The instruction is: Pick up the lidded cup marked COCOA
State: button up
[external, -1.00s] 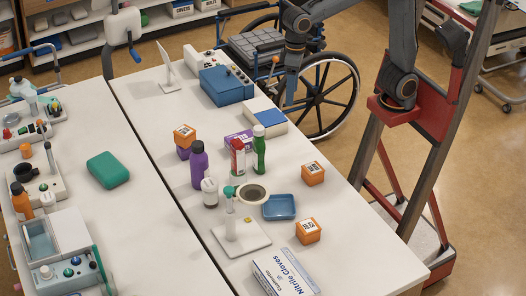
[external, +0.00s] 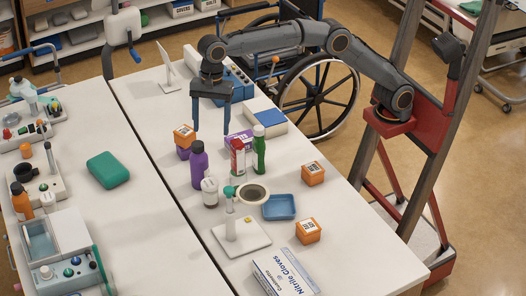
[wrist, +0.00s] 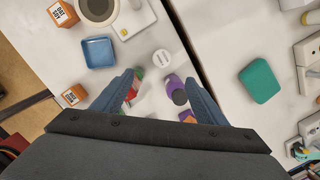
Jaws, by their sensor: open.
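A small white-lidded container (external: 210,191) stands upright on the table beside the purple bottle. From above, in the wrist view, its round white lid (wrist: 162,57) carries small writing that I cannot read, so I cannot confirm COCOA. My gripper (external: 211,129) hangs pointing down over the table, behind the bottles, with its two fingers apart and nothing between them. In the wrist view my gripper (wrist: 160,80) spreads either side of the bottle group, and the white lid lies just beyond the fingertips.
A purple bottle (external: 198,168), red bottle (external: 238,160) and green bottle (external: 259,150) crowd close by. An orange box (external: 184,136) stands left of the gripper.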

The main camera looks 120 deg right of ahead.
jog(key=w+m, duration=0.1)
send_near(210, 191)
jog(key=f, duration=0.2)
jog(key=d+f, duration=0.2)
jog(key=f, duration=0.1)
jog(key=shift+s+d+f, duration=0.25)
jog(key=shift+s+f, duration=0.1)
jog(key=shift+s, duration=0.05)
jog(key=shift+w+a+f+p, duration=0.15)
jog(key=shift+f+p, duration=0.1)
jog(key=shift+f, duration=0.95)
jog(key=shift+w+a+f+p, duration=0.15)
jog(key=shift+f+p, duration=0.15)
jog(key=shift+f, duration=0.85)
jog(key=shift+w+a+f+p, duration=0.1)
jog(key=shift+f+p, duration=0.15)
jog(key=shift+f, duration=0.95)
jog(key=shift+c, duration=0.3)
jog(key=c, duration=1.2)
jog(key=shift+r, duration=0.1)
